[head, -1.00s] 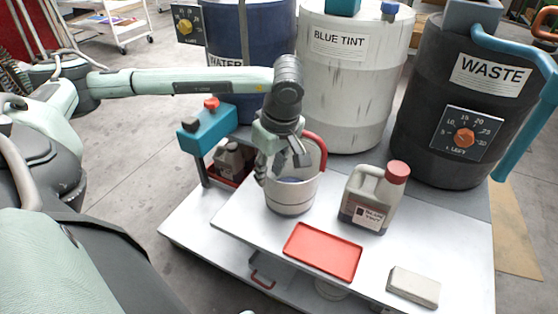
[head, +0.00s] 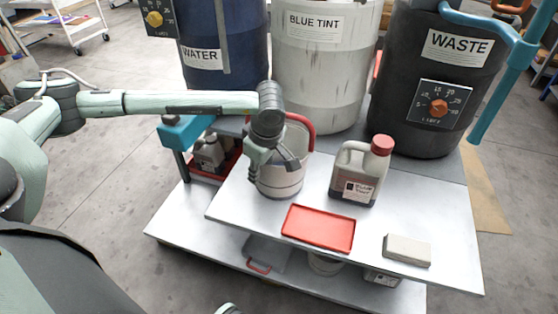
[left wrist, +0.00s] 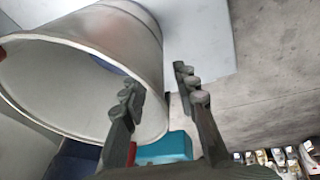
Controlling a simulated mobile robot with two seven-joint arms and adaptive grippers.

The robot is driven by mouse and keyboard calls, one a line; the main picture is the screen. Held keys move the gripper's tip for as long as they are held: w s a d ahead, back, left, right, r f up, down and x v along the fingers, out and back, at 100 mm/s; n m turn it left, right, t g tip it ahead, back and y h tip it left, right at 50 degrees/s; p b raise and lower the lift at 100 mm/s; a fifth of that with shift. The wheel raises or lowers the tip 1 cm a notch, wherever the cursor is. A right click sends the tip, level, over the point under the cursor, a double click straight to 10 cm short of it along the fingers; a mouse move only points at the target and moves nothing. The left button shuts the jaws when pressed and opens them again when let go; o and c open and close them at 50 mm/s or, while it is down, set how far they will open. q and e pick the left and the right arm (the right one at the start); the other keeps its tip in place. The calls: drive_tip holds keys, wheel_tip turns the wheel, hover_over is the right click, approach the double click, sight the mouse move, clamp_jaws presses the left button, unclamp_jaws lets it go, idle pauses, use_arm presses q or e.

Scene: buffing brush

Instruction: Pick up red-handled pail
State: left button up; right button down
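The pail (head: 281,183) is whitish, with a red handle (head: 304,124) raised at its right. It stands upright at the left of the white cart top. My left gripper (head: 270,165) is at the pail's left rim in the head view. In the left wrist view the pail (left wrist: 95,45) fills the left side. The left gripper (left wrist: 158,85) is open there, one finger in front of the pail's inside and the other beyond its rim. Whether either finger touches the wall cannot be told. My right gripper is not in view.
A red-capped jug (head: 361,172) stands right of the pail. A red tray (head: 318,228) and a pale block (head: 407,250) lie in front. A blue drum (head: 225,45), a white drum (head: 320,70) and a black waste drum (head: 430,80) stand behind.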

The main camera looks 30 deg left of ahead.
use_arm(q)
drive_tip(key=shift+a+f, duration=0.15)
drive_tip(key=shift+f, duration=0.45)
clamp_jaws()
drive_tip(key=shift+w+r, duration=0.1)
